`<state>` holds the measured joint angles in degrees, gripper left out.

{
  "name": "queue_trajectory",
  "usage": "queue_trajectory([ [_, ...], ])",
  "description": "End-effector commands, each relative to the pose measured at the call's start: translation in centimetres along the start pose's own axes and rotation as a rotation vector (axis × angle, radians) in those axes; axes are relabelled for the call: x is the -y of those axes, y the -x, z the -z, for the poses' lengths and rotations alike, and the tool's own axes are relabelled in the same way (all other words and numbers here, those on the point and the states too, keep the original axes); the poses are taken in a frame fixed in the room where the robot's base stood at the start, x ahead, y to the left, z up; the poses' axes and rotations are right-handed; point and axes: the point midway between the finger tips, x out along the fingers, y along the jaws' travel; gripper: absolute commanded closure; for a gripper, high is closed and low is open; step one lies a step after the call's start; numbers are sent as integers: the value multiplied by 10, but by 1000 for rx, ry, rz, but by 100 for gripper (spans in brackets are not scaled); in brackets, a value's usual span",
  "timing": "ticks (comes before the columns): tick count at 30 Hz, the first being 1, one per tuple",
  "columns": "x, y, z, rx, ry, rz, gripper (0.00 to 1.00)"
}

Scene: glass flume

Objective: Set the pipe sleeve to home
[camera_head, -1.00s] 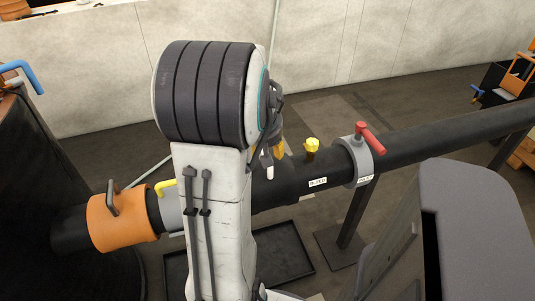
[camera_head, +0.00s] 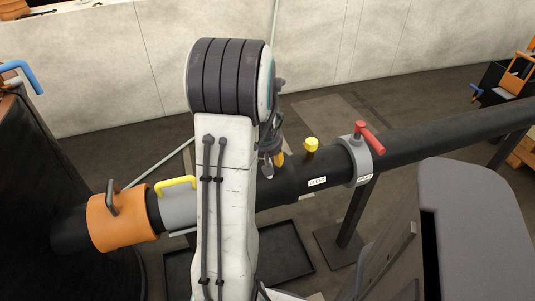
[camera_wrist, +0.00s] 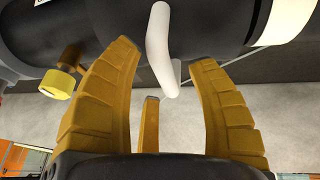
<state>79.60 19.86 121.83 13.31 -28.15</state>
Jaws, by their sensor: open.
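A black pipe (camera_head: 420,142) crosses the head view, with an orange sleeve (camera_head: 120,217) with a dark handle near its left end. Beside it is a grey section (camera_head: 178,208) with a yellow handle (camera_head: 177,182). I cannot tell which part is the pipe sleeve or where home is marked. My gripper (camera_head: 277,158) is at the pipe's middle, partly hidden by my arm. In the wrist view, my gripper (camera_wrist: 166,62) is open, with its ochre fingers on either side of a white bent handle (camera_wrist: 158,45) on the black pipe. I see no clear grip on it.
A yellow knob (camera_head: 311,144) stands on the pipe right of my gripper; it also shows in the wrist view (camera_wrist: 60,84). Farther right is a grey collar (camera_head: 359,160) with a red handle (camera_head: 370,138). A dark tray (camera_head: 285,252) lies on the floor below.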

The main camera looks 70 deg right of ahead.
Motion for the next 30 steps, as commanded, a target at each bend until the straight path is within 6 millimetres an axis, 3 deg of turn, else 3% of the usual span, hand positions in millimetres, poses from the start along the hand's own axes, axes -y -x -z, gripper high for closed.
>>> queue_trajectory([
  [19,0,0,0,-1,0,0,98],
  [30,0,-2,0,-4,0,-1,100],
])
